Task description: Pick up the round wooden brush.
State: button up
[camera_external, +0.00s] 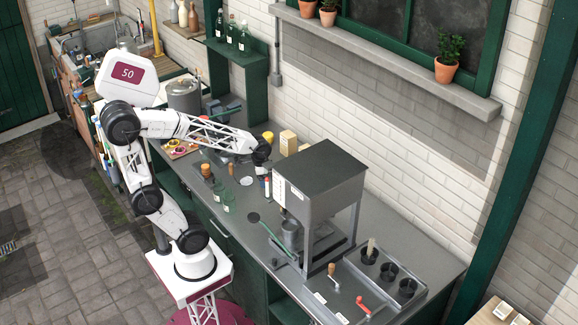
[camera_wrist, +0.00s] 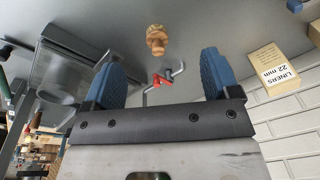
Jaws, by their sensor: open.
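In the wrist view a small turned light-wood piece with rounded ends (camera_wrist: 157,40), which looks like the round wooden brush, sits on the grey counter. It is ahead of my gripper (camera_wrist: 165,78) and near the middle between the two blue fingers. My gripper is open, with nothing held between the fingers. In the external view my gripper (camera_external: 262,153) is above the counter, left of the grey machine. I cannot tell there which small wooden item is the brush.
The grey machine (camera_external: 318,165) stands close to the right of my gripper. A cardboard liners box (camera_wrist: 274,70) is at the right in the wrist view, by the white brick wall. A red-handled metal crank (camera_wrist: 162,80) shows between the fingers. Green bottles (camera_external: 227,198) stand on the counter.

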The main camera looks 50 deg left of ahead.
jog(key=w+d+f+m, duration=0.2)
jog(key=f, duration=0.1)
jog(key=w+d+f+m, duration=0.2)
jog(key=f, duration=0.1)
jog(key=w+d+f+m+g, duration=0.1)
jog(key=w+d+f+m, duration=0.1)
jog(key=w+f, duration=0.1)
jog(key=shift+f, duration=0.15)
jog(key=shift+f, duration=0.1)
jog(key=shift+f, duration=1.2)
jog(key=shift+f, duration=0.1)
jog(key=shift+w+f, duration=0.15)
jog(key=shift+f, duration=2.35)
jog(key=shift+c, duration=0.3)
jog(key=c, duration=1)
